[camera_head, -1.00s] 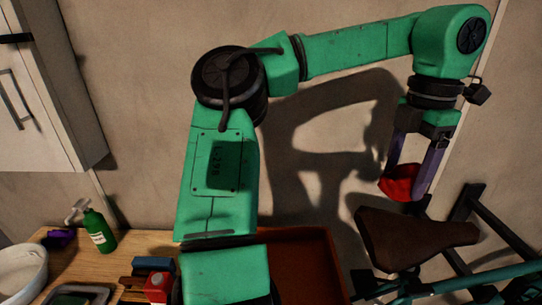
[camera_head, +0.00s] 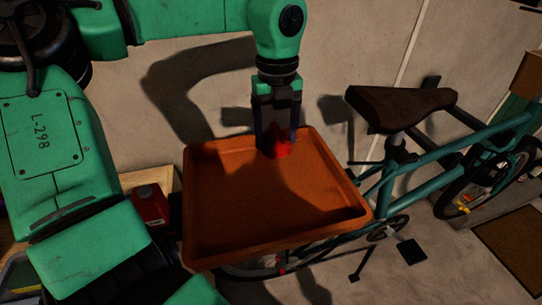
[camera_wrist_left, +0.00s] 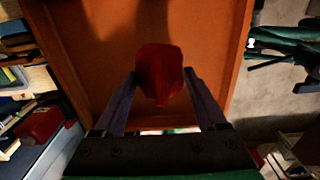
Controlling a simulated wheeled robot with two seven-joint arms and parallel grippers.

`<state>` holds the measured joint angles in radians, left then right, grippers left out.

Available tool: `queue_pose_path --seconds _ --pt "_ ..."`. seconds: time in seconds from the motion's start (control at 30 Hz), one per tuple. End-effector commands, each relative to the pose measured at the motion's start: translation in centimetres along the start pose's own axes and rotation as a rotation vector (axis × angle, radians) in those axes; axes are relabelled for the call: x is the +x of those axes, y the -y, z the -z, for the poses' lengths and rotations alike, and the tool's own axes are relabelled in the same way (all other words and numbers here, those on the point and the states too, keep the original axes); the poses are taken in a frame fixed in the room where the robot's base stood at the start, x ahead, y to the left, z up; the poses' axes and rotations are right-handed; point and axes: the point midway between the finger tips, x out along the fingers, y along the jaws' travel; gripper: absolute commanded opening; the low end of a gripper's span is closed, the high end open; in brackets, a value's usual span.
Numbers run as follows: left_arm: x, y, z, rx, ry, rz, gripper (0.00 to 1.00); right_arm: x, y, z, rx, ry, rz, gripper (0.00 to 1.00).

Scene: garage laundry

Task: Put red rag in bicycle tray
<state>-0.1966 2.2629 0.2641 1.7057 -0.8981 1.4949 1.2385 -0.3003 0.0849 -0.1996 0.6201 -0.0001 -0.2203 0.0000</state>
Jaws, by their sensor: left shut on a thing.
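The red rag (camera_head: 277,143) is held between the fingers of my left gripper (camera_head: 276,140), near the back edge of the orange-brown bicycle tray (camera_head: 230,225). In the left wrist view the red rag (camera_wrist_left: 159,72) sits between the two fingertips, with the tray (camera_wrist_left: 100,50) behind it. The rag appears to be over the tray; I cannot tell whether it touches the floor of it. The tray looks empty otherwise. My right gripper is not in view.
A teal bicycle with a brown saddle (camera_head: 400,105) stands to the right of and below the tray. A red box (camera_head: 150,205) is on the wooden counter at the left. A grey wall is behind the tray.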

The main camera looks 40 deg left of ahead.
Motion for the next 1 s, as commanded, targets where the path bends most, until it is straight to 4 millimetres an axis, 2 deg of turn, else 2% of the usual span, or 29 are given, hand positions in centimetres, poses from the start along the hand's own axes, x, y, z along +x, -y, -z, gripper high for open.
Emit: queue_pose_path --seconds 0.1,0.4,0.77,0.8,0.83,0.87,1.0 --pt "2.9 0.0 0.1 0.002 -0.004 -0.002 0.20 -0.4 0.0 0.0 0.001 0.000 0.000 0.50" --pt "7.9 0.0 0.0 0.002 -0.001 -0.002 0.20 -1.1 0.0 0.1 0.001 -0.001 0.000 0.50" --pt "8.7 0.0 0.0 0.002 0.002 0.000 0.20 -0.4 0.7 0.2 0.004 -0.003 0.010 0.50" --pt "8.7 0.0 0.0 0.002 0.002 0.000 0.78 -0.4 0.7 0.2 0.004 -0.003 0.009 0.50" --pt "8.6 0.0 0.0 0.002 0.002 0.000 0.89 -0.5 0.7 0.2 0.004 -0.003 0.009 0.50" --pt "8.6 0.0 0.0 0.002 0.002 0.000 1.00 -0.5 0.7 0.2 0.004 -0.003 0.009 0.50" --pt "8.5 0.0 0.0 0.002 0.001 0.000 1.00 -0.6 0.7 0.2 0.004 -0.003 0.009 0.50"
